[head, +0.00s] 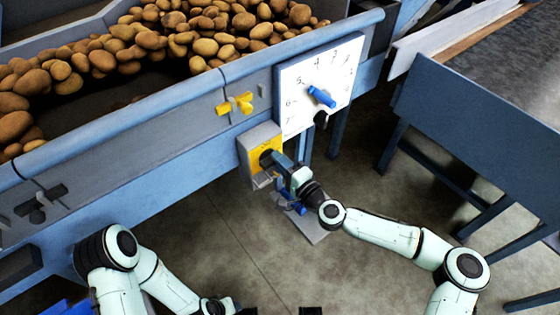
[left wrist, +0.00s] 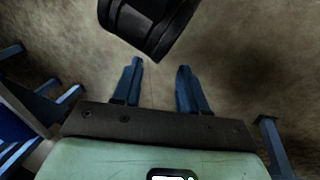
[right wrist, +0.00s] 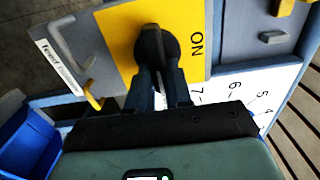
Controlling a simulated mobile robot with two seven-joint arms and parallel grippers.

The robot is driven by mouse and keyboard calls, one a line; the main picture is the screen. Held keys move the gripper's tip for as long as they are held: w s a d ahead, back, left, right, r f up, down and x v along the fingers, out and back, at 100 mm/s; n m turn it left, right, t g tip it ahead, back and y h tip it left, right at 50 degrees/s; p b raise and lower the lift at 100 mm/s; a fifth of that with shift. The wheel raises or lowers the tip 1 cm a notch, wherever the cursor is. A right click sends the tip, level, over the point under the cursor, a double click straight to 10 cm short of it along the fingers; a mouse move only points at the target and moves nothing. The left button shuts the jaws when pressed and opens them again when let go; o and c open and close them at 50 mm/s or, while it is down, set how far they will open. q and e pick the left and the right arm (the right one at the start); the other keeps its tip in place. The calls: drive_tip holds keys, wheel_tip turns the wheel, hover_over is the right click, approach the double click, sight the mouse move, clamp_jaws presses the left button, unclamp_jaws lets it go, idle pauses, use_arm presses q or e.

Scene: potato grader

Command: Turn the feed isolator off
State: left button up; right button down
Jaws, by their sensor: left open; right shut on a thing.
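The feed isolator (head: 248,152) is a grey box with a yellow face on the side of the blue machine. In the right wrist view its yellow plate (right wrist: 195,18) carries the word ON, to the right of a black rotary knob (right wrist: 155,40). A white label (right wrist: 58,66) beside the plate begins with "Feed". My right gripper (head: 275,158) is at the isolator's front, shut on the knob's handle, with a blue finger on each side of it. The fingers hide part of the handle. My left gripper (left wrist: 157,76) is open and empty above the floor.
A white dial plate (head: 318,75) with numbers and a blue pointer (head: 321,97) is up and right of the isolator. A yellow valve-like handle (head: 236,104) is above it. Another blue machine (head: 475,120) stands right; concrete floor lies between.

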drive_tip(key=c, duration=1)
unclamp_jaws()
drive_tip(key=shift+c, duration=0.2)
use_arm(q)
drive_tip(key=s+r+p, duration=0.1)
drive_tip(key=s+d+r+g, duration=0.1)
drive_tip(key=s, duration=0.1)
drive_tip(key=shift+d+r+p, duration=0.1)
drive_tip(key=shift+d+p, duration=0.1)
drive_tip(key=shift+p, duration=0.2)
use_arm(e)
drive_tip(key=v, duration=1.3)
drive_tip(key=shift+s+d, duration=0.1)
drive_tip(key=shift+s, duration=0.05)
